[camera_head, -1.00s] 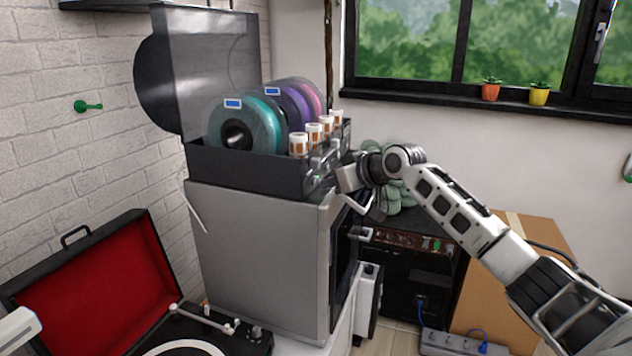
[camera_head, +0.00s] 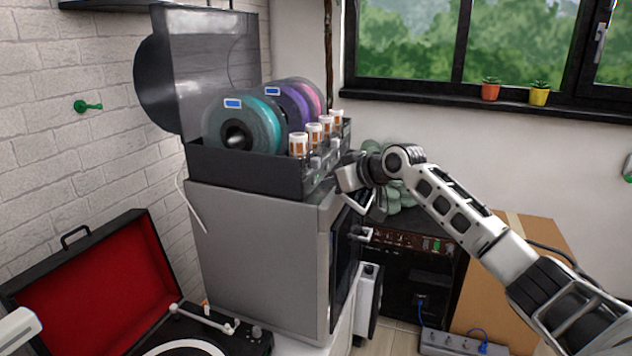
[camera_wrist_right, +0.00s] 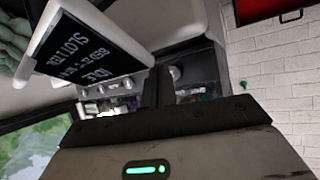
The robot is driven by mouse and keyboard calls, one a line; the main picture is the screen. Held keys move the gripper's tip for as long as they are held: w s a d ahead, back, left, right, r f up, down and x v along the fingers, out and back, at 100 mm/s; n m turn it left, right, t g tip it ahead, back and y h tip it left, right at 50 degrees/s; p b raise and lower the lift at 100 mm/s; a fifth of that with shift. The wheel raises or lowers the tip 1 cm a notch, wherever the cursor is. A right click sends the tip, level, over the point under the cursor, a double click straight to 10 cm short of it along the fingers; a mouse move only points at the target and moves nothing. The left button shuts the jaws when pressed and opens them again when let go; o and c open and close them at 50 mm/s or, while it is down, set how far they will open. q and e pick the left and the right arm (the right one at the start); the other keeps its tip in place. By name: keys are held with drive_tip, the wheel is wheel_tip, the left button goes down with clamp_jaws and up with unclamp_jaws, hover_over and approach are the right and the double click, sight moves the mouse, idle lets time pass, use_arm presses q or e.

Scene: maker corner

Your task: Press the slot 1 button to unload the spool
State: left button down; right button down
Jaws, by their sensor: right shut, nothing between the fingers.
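The black spool unit (camera_head: 245,172) sits on a grey printer (camera_head: 262,255) with its clear lid raised. A teal spool (camera_head: 262,125) stands nearest in it, with purple (camera_head: 291,100) and pink spools behind. My right gripper (camera_head: 348,178) is at the unit's front right edge; its jaws are shut and empty, and whether they touch the unit is unclear. In the right wrist view, the gripper's fingers (camera_wrist_right: 165,88) point at the unit's front, where small round knobs show. A tilted display (camera_wrist_right: 88,48) reads "SLOT 1" and "IDLE". I cannot single out the slot 1 button.
Several white-capped orange canisters (camera_head: 298,145) line the unit's front. A record player with an open red lid (camera_head: 95,275) stands at lower left. A cardboard box (camera_head: 490,290), a power strip (camera_head: 460,344) and a dark amplifier-like box (camera_head: 415,290) are to the right.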

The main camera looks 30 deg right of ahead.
drive_tip(key=shift+w+r, duration=0.1)
drive_tip(key=shift+w+a+p, duration=0.15)
drive_tip(key=shift+p, duration=0.25)
drive_tip(key=shift+w+a, duration=0.1)
drive_tip(key=shift+a, duration=0.05)
drive_tip(key=shift+w, duration=0.1)
idle(0.4)
drive_tip(key=shift+s+d+p, duration=0.3)
drive_tip(key=shift+s+p, duration=0.1)
drive_tip(key=shift+p, duration=0.1)
